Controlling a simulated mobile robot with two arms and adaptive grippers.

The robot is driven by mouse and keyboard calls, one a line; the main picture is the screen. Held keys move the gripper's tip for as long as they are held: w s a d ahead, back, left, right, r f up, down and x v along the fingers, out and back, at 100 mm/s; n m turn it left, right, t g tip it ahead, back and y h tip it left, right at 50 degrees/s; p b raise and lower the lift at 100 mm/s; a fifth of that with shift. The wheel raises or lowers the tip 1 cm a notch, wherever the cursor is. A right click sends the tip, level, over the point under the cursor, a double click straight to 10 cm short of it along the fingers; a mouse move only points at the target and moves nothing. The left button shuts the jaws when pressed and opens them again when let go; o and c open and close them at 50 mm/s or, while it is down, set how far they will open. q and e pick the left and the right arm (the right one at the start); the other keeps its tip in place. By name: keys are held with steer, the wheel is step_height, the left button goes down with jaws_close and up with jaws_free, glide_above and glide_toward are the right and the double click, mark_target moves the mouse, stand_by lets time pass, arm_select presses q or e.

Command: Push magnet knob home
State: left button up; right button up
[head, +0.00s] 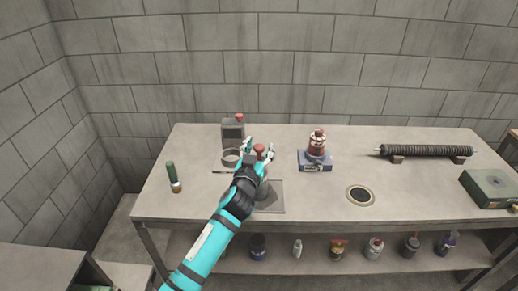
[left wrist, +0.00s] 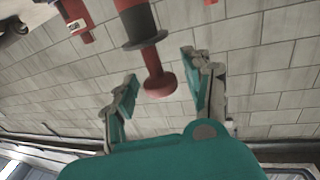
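A red knob (head: 259,149) shows between the fingers of my left gripper (head: 260,150) in the head view. The left wrist view shows the red knob (left wrist: 159,82) on a red stem below a dark flange (left wrist: 146,42). It is between the two spread fingers of my left gripper (left wrist: 160,82), with gaps to both sides. The gripper is open. Beneath it, a dark base on a grey plate (head: 276,205) is partly covered by my left wrist. My right gripper is not in view.
A grey box with a red cap (head: 233,134) and a ring-like cup (head: 230,158) stand just left. A red device on a blue base (head: 316,165) stands right. A green-handled tool (head: 173,176) is further left. A dark coil rod (head: 427,151) lies at the right.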

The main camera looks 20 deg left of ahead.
arm_select(q)
jaws_close()
step_height(320, 180, down, 5)
steer(key=b, duration=0.4)
steer(key=shift+f+b, duration=0.1)
steer(key=shift+b, duration=0.2)
steer(key=shift+o, duration=0.9)
jaws_free()
steer(key=shift+s, duration=0.1)
